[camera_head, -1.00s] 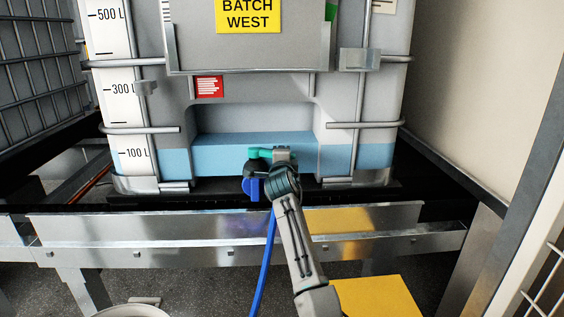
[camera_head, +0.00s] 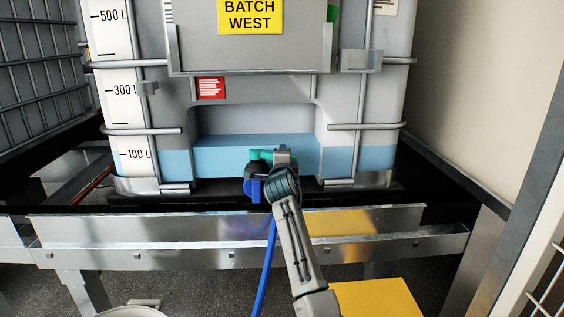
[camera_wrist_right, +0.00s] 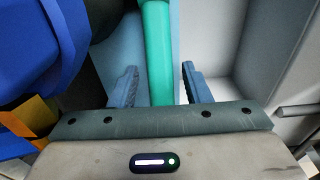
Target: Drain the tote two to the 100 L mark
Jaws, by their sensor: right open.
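The tote (camera_head: 256,119) is a translucent caged tank with a yellow "BATCH WEST" sign. Pale blue liquid (camera_head: 340,160) fills its bottom, its surface close to or slightly above the 100 L mark (camera_head: 136,155) on the white scale. At the outlet is a dark valve with a blue fitting (camera_head: 252,190) and a green handle (camera_head: 258,154), which points left in the head view. My right gripper (camera_head: 282,155) is at the valve. In the right wrist view, its open fingers (camera_wrist_right: 160,86) stand either side of the green handle (camera_wrist_right: 157,45), with gaps visible. My left gripper is not in view.
A blue hose (camera_head: 265,265) hangs from the valve past the metal rail (camera_head: 150,228). A yellow block (camera_head: 378,298) is at lower right, and a pale round container (camera_head: 130,311) at lower left. Another caged tote (camera_head: 40,70) stands at left; a wall (camera_head: 490,90) is at right.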

